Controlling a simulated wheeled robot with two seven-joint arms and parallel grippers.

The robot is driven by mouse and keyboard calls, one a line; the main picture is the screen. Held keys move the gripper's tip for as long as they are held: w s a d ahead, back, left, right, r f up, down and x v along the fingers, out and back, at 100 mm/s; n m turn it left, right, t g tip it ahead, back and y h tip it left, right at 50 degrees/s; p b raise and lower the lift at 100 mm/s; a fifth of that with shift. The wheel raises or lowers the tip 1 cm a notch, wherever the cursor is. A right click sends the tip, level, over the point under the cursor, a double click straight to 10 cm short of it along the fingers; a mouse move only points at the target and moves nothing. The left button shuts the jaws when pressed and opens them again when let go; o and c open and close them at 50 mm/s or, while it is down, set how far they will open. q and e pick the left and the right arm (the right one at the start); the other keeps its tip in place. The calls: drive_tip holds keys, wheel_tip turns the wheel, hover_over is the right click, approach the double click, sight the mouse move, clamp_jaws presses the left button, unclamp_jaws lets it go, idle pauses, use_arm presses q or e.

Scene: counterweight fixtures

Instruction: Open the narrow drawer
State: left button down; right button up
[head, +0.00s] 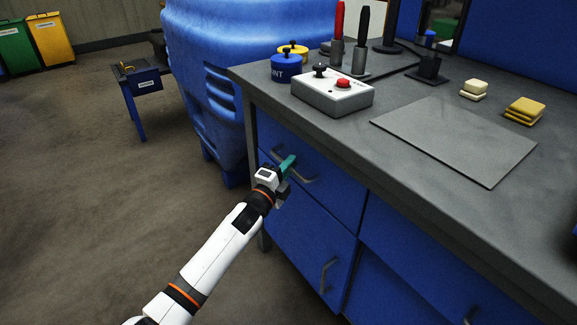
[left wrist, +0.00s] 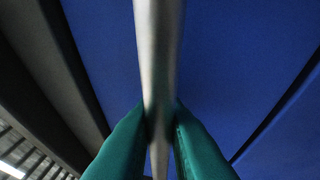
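The blue drawer front (head: 335,195) sits just under the worktop at the bench's left end and looks flush with the bench front. Its grey bar handle (head: 305,181) is partly hidden by my left gripper (head: 290,164). In the left wrist view the handle (left wrist: 158,60) runs from the top edge down between the teal fingers of the left gripper (left wrist: 161,120). Both fingers press close against its sides, with no clear gap. The blue drawer face (left wrist: 230,70) fills the background there. My right gripper is not in view.
The grey worktop (head: 345,130) overhangs the drawer and holds a control box (head: 332,92) with a red button. A blue door with a handle (head: 328,275) is below. A large blue machine (head: 215,70) stands behind the bench.

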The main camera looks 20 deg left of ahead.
use_arm(q)
drive_tip(key=shift+s, duration=0.1)
